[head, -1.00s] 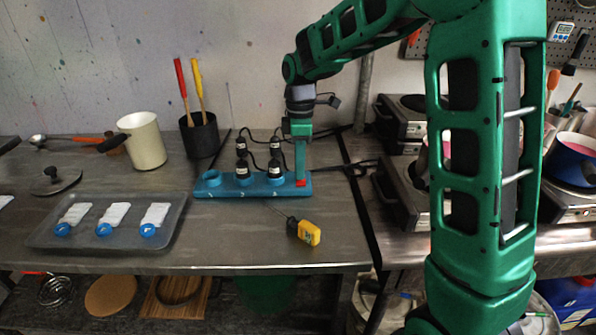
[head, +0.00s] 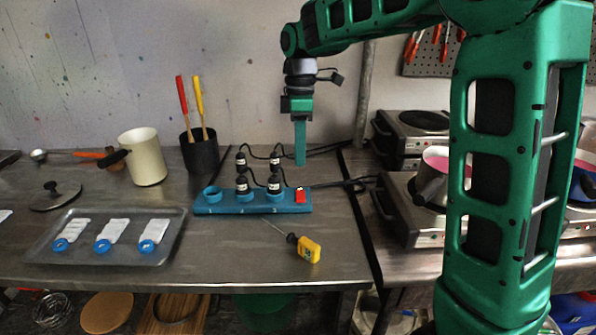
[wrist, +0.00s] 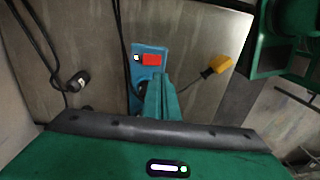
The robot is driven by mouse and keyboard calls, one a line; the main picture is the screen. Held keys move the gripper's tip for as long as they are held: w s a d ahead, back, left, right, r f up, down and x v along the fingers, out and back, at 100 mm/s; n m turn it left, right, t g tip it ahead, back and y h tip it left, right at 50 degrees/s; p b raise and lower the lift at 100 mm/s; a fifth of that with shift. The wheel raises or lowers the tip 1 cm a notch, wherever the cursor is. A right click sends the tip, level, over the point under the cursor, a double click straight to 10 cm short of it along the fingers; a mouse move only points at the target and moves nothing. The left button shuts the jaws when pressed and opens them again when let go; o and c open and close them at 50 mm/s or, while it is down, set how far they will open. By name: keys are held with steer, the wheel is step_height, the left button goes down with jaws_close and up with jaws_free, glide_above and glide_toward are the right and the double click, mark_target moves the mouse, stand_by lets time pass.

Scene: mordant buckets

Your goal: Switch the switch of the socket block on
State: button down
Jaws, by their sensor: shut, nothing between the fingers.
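The blue socket block (head: 222,207) lies on the metal bench, with black plugs (head: 242,186) standing in it and one empty round socket at its left. Its red switch (head: 300,196) is at the right end, and it also shows in the wrist view (wrist: 151,59). Beside the switch in the wrist view is a small light-coloured patch (wrist: 136,58). I cannot tell the switch's position for sure. My gripper (head: 300,163) points down above the block's right end, clear of the switch. Its green fingers are together and empty, and they also show in the wrist view (wrist: 158,82).
A yellow-handled tool (head: 309,249) lies in front of the block. A tray (head: 105,255) with white packets is at the left. A cream pot (head: 143,158) and a black holder (head: 200,152) stand behind. Black cables run behind the block; hot plates (head: 420,125) are at the right.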

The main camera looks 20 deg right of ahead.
steer(key=shift+s+r, duration=0.15)
steer(key=shift+r, duration=0.85)
steer(key=shift+s+r, duration=0.1)
steer(key=shift+r, duration=0.9)
